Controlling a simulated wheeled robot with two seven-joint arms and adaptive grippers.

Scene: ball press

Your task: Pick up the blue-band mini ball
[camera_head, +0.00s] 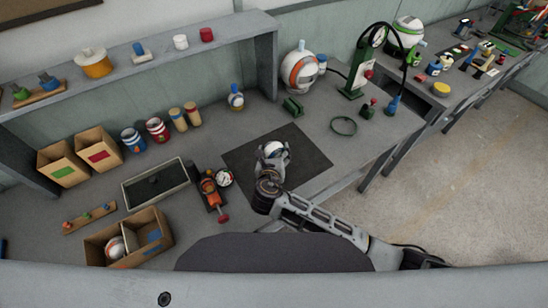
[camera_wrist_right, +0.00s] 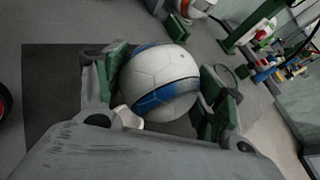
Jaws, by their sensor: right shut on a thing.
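The blue-band mini ball (camera_wrist_right: 160,80) is white with a blue stripe and sits between the two green-edged fingers of my right gripper (camera_wrist_right: 160,88) in the right wrist view. The gripper is shut on it. In the head view the ball (camera_head: 274,150) shows small over the dark mat (camera_head: 308,150), with my right gripper (camera_head: 272,162) around it. I cannot tell whether the ball touches the mat. My left gripper is not in view.
A divided cardboard box (camera_head: 160,232) holds another ball at front left.

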